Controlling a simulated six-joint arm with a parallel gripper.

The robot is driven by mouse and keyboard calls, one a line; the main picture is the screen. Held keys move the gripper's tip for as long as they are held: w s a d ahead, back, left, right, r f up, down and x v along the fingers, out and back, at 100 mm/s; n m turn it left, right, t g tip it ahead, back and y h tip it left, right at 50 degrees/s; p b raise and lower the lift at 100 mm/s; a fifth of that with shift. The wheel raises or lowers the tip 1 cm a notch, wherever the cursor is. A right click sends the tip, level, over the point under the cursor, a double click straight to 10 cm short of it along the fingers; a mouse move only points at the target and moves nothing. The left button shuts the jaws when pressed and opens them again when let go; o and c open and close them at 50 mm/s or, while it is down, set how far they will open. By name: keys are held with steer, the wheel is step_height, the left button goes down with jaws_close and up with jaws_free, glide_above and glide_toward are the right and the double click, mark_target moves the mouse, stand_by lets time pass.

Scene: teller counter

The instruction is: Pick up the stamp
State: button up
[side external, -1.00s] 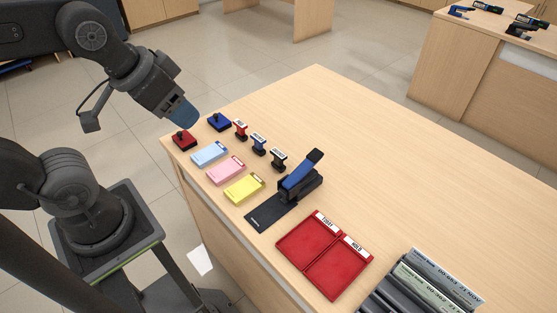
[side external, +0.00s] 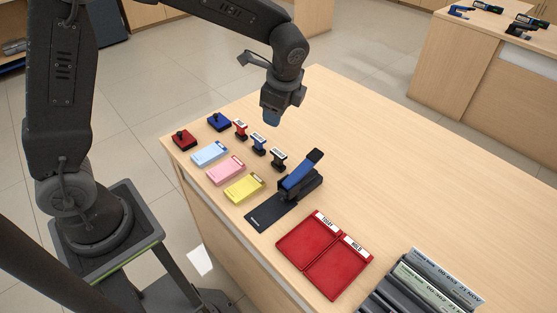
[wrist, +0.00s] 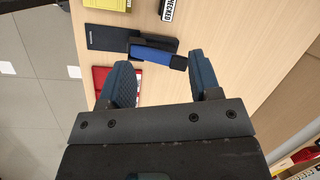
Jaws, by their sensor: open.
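Three small stamps stand in a row on the counter: a red one (side external: 240,129), a blue one (side external: 258,142) and a black one (side external: 278,158). I cannot tell which one the task means. The black stamp's label (wrist: 168,9) shows at the top edge of the wrist view, cut off by the frame. My gripper (side external: 270,117) is above the counter, beyond the row of stamps. In the wrist view my gripper (wrist: 160,76) has its blue fingers apart with nothing held between them.
A stapler-like device with a blue lever (side external: 302,171) stands by a black mat (side external: 262,217). Light blue (side external: 209,153), pink (side external: 226,170) and yellow (side external: 244,188) pads lie in front. A red tray (side external: 310,274) is nearer. The counter's right side is clear.

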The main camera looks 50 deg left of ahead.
mark_target(281, 155)
steer(key=w+f+m, duration=0.1)
steer(key=f, duration=0.5)
steer(key=w+a+f+m, duration=0.1)
steer(key=w+f+m, duration=0.1)
steer(key=f, duration=0.3)
steer(key=w+a+f+m+g+y, duration=0.1)
steer(key=f, duration=0.5)
steer(key=shift+w+a+f+m, duration=0.25)
steer(key=shift+f+m, duration=0.05)
steer(key=shift+f, duration=0.05)
steer(key=shift+s+x, duration=0.2)
steer(key=shift+x, duration=2.45)
steer(key=shift+c, duration=0.2)
steer(key=c, duration=1)
steer(key=shift+r, duration=0.15)
